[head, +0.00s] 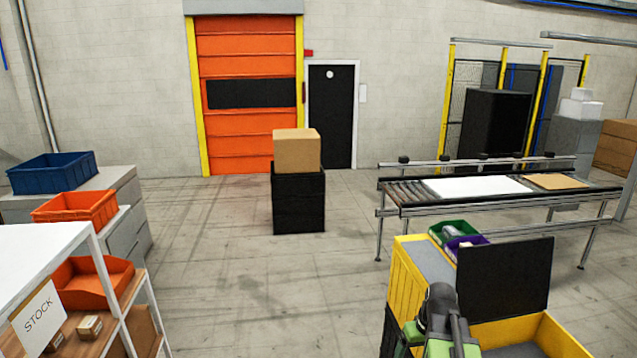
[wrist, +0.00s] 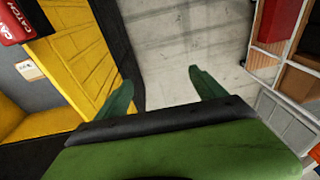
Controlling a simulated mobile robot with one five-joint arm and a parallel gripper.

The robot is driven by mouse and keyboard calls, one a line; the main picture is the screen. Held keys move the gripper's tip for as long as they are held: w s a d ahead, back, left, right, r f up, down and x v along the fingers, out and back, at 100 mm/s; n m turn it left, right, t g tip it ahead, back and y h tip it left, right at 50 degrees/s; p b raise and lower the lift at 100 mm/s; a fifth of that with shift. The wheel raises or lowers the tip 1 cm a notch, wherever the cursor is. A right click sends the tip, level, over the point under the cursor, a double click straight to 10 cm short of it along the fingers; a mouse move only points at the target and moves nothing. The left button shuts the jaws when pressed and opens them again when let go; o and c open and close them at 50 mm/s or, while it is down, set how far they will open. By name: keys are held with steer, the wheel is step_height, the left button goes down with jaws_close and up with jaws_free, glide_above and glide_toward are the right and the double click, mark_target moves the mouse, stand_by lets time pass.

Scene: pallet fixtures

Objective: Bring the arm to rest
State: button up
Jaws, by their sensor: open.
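My gripper (wrist: 161,76) shows in the wrist view with its two green fingers spread wide apart. Nothing is between the fingers; bare grey floor shows beyond them. In the head view, part of my green and black arm rises at the bottom, right of centre, in front of a yellow container (head: 407,290). The gripper's fingers cannot be made out in the head view. In the wrist view, a yellow ribbed wall (wrist: 75,60) stands just left of the left finger; I cannot tell whether they touch.
A white shelf (head: 45,248) with orange bins stands at left. A cardboard box (head: 297,152) sits on a black block (head: 299,203) in mid-floor. A roller conveyor (head: 400,199) is at right. A dark panel (head: 505,280) stands by my arm. The centre-left floor is clear.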

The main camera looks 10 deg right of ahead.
steer(key=a, duration=2)
step_height(320, 180, down, 21)
steer(key=s+g+b, duration=0.1)
steer(key=s+b, duration=0.1)
steer(key=b, duration=1.8)
steer(key=shift+s+g+h+b, duration=0.25)
steer(key=shift+g+h+b, duration=0.05)
steer(key=shift+h+b, duration=0.1)
steer(key=shift+d+r, duration=0.1)
steer(key=shift+r, duration=0.05)
steer(key=shift+c, duration=0.2)
